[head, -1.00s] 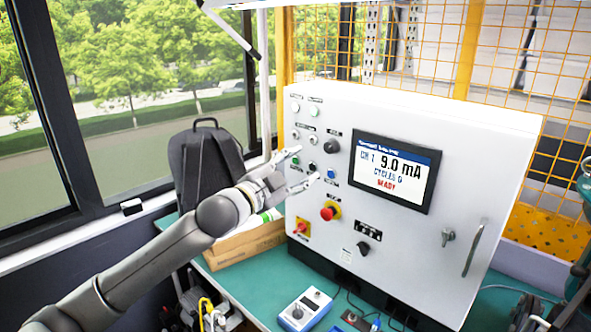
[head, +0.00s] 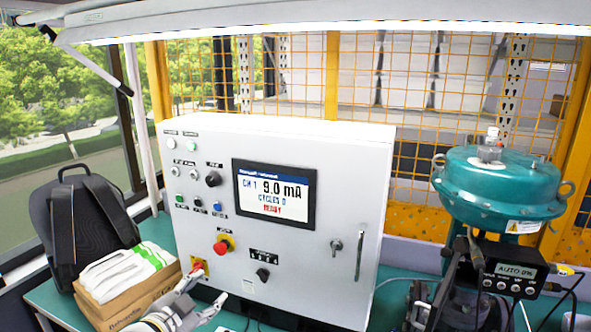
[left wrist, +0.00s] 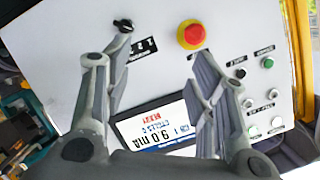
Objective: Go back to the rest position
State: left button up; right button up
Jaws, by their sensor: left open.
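The white control cabinet (head: 345,160) stands on the teal bench. Its screen (head: 274,194) reads CH 1, 9.0 mA, CYCLES 0 and a red READY. My left gripper (head: 209,285) is low at the bottom left of the head view, in front of the cabinet's lower left part. Its fingers are apart with nothing between them. In the left wrist view the open fingers (left wrist: 162,52) frame the cabinet front, with the red emergency button (left wrist: 191,34) and a black knob (left wrist: 124,25) beyond them. My right gripper does not show.
A cardboard box (head: 130,305) with white-green cloth (head: 125,270) and a black backpack (head: 88,215) are at left. A teal valve actuator (head: 500,190) with a positioner reading AUTO 0% (head: 515,270) stands at right. A lamp bar (head: 330,22) crosses the top.

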pick_arm(q)
jog(key=s+d+f+n+g+y, duration=0.2)
jog(key=s+f+n+g, duration=0.25)
jog(key=s+f, duration=1.1)
jog(key=s+a+f+n+g+y, duration=0.1)
jog(key=s+f+n+g, duration=0.15)
jog(key=s, duration=0.65)
jog(key=s+a+f+n+g, duration=0.1)
jog(key=s+f+g, duration=0.25)
jog(key=s, duration=0.65)
notch_tip(320, 180, down, 26)
jog(key=f+g, duration=0.1)
jog(key=g, duration=0.1)
jog(key=s+a+f+b, duration=0.1)
jog(key=s+a+f, duration=0.2)
jog(key=s+f, duration=1.3)
jog(key=shift+s+m+g+y, duration=0.3)
jog(key=shift+s+g, duration=0.05)
jog(key=shift+s, duration=0.35)
